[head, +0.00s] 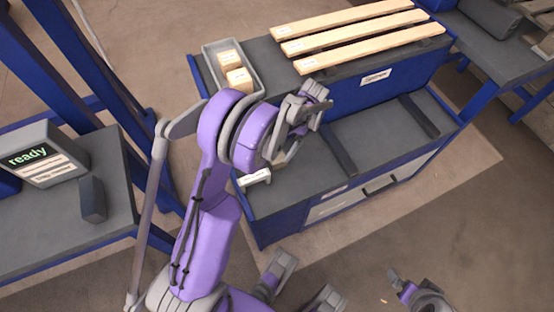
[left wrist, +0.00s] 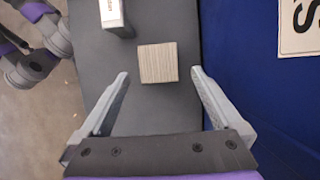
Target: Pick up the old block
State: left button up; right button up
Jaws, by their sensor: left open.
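A weathered grey-brown block (left wrist: 157,63) lies on the dark lower deck of the blue bench. In the left wrist view it is just ahead of and between the fingertips of my left gripper (left wrist: 160,75), which is open and empty. No contact shows. In the head view my left gripper (head: 312,103) is over the bench, and my arm hides most or all of this block. Two lighter wooden blocks (head: 229,58) (head: 239,78) sit in a grey tray (head: 255,75) on the upper shelf. Part of what looks like my right gripper (head: 415,290) shows at the bottom edge.
A small white-labelled marker (head: 254,178) stands beside the block and also shows in the left wrist view (left wrist: 111,13). Several long planks (head: 345,33) lie on the upper shelf. Dark bars (head: 335,140) cross the lower deck. A "ready" screen (head: 45,163) stands at left.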

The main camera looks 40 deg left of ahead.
aim_at(277, 159)
pick_arm(q)
jog(key=b+x, duration=0.1)
jog(key=x, duration=0.5)
jog(key=shift+s, duration=0.15)
jog(key=c, duration=1.4)
